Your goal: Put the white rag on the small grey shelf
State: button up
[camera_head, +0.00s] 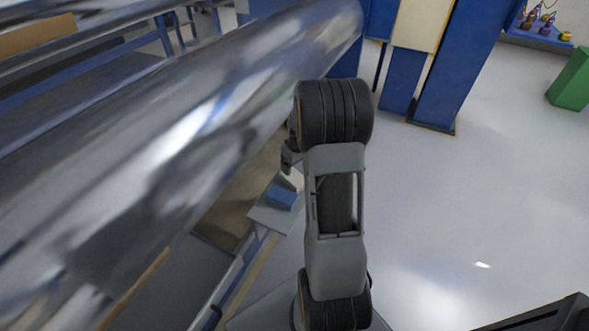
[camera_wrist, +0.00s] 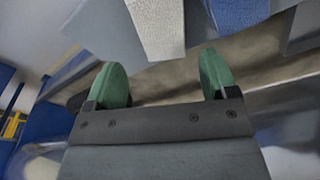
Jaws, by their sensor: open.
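The white rag (camera_wrist: 158,24) is at the top middle of the wrist view, its upper part cut off by the frame. My gripper (camera_wrist: 163,77) has two green fingers spread apart with nothing between them. The rag lies just beyond the fingertips, apart from them. The small grey shelf (camera_wrist: 97,38) shows as a grey surface around the rag; I cannot tell how much of the rag rests on it. In the head view the shelf (camera_head: 268,219) is left of my arm, which hides most of the gripper and the rag.
A blue cloth (camera_wrist: 238,12) lies right of the white rag, and also shows in the head view (camera_head: 281,197). A large shiny metal roller (camera_head: 170,150) runs diagonally close by on the left. Blue machine columns (camera_head: 455,65) stand behind. The floor (camera_head: 480,190) at right is clear.

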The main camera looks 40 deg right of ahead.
aim_at(297, 179)
jog(key=s+a+r+p, duration=0.1)
jog(key=s+a+r, duration=0.4)
jog(key=a+r, duration=0.65)
jog(key=s+a+r+m+t, duration=0.1)
jog(key=s+a+r, duration=0.2)
jog(key=s+a, duration=0.5)
jog(key=shift+s+a, duration=0.4)
jog(key=shift+s, duration=0.65)
jog(key=w+p+v, duration=0.2)
jog(key=p+v, duration=1)
jog(key=w+r+p+v, duration=0.1)
jog(key=w+p+v, duration=0.2)
jog(key=p+v, duration=0.8)
jog(key=shift+a+r+m+t+p, duration=0.35)
jog(key=shift+r+m+t, duration=0.05)
jog(key=shift+r, duration=0.5)
